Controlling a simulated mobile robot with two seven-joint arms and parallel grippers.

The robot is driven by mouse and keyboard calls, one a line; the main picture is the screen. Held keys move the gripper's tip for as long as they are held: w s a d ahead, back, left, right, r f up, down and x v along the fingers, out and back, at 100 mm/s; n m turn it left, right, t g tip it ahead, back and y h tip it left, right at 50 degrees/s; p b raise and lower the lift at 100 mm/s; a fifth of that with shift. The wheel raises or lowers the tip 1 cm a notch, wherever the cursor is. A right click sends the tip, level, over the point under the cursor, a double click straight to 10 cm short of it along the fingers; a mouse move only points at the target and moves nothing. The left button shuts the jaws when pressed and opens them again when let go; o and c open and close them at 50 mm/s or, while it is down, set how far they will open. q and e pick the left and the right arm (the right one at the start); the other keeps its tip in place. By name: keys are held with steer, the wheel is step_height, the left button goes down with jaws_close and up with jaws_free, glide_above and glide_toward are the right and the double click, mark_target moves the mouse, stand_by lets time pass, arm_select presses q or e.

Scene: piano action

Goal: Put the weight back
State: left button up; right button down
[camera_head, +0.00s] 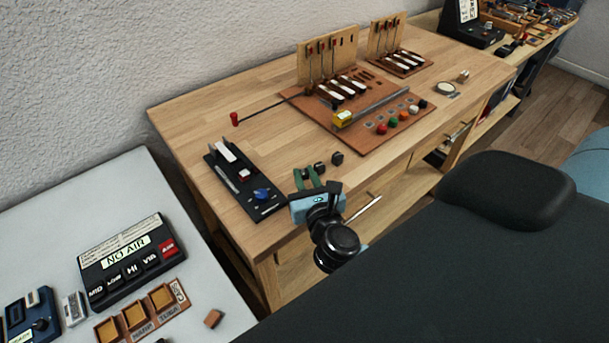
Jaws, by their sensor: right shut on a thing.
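My right gripper (307,177) is low over the front of the wooden workbench, its green fingers pointing away from me. It is shut on a small dark block, apparently the weight (308,170), mostly hidden between the fingertips. Two similar dark blocks, one beside the fingers (320,167) and one farther right (337,158), sit on the bench. I cannot tell whether the held block touches the wood. My left gripper is not in view.
A black device with a blue knob (262,194) stands left of the gripper. Behind is a brown board (375,132) with a piano action model, a yellow block (343,118) and coloured knobs. A red-ended rod (235,119) lies to the left. A grey table (60,205) holds a NO AIR panel.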

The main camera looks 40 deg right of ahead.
steer(key=shift+s+f, duration=0.15)
steer(key=shift+f, duration=0.4)
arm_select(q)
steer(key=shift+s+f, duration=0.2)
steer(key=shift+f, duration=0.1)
arm_select(e)
steer(key=c, duration=1.3)
jaws_free()
steer(key=shift+a+f, duration=0.1)
steer(key=shift+f, duration=0.15)
steer(key=shift+r, duration=0.3)
steer(key=shift+r+p, duration=0.3)
steer(key=shift+r, duration=0.2)
arm_select(q)
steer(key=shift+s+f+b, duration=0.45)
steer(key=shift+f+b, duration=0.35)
steer(key=shift+b, duration=0.4)
arm_select(e)
steer(key=v, duration=1.1)
steer(key=shift+s+r, duration=0.25)
steer(key=shift+s, duration=0.1)
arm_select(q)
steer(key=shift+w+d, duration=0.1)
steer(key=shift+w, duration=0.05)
